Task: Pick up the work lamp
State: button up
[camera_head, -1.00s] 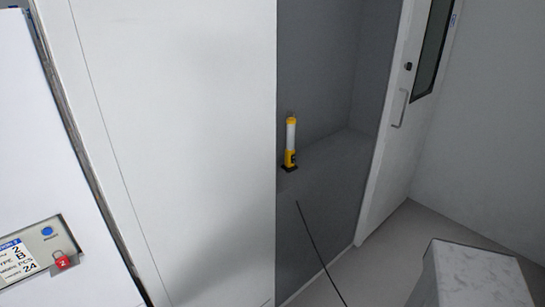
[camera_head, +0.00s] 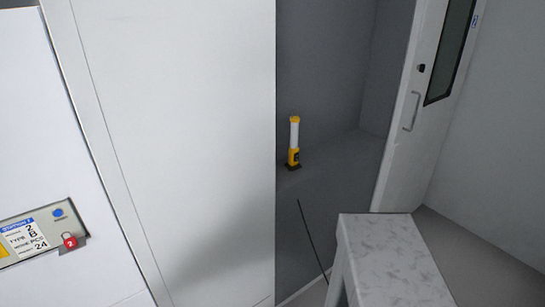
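The work lamp (camera_head: 294,144) is yellow with a white tube and a dark base. It stands upright on a grey surface inside a dark grey recess, right of the middle of the head view. A large white panel edge stands just to its left. My gripper is not in view, and nothing is seen touching the lamp.
A white panel (camera_head: 175,140) fills the left-centre. A white door (camera_head: 425,110) with a handle stands right of the recess. A marble-topped table (camera_head: 392,250) is at lower right.

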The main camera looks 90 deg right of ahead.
aim_at(294, 149)
jog(key=u, duration=0.65)
jog(key=k, duration=0.55)
jog(key=u, duration=2.05)
jog(key=k, duration=0.15)
jog(key=z, duration=3.2)
